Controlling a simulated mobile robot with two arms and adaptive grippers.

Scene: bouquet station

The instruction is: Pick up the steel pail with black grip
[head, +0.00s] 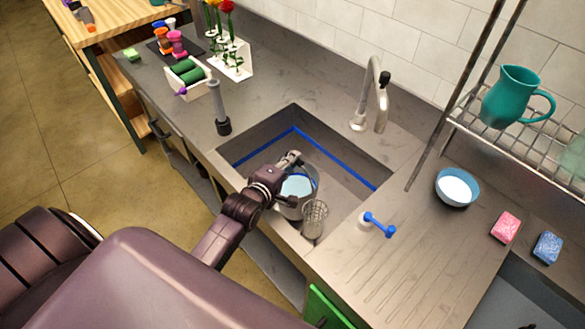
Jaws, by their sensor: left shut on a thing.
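The steel pail (290,209) stands or hangs at the near side of the sink, with pale blue water-like content inside. My left gripper (291,160) reaches in from the left and is shut at the pail's upper back side. The black grip cannot be made out; my gripper and wrist cover that part. I cannot tell whether the pail's base touches the sink floor. My right gripper is not in view.
The sink (345,190) has a blue line around its inner wall. A faucet (378,98) rises behind.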

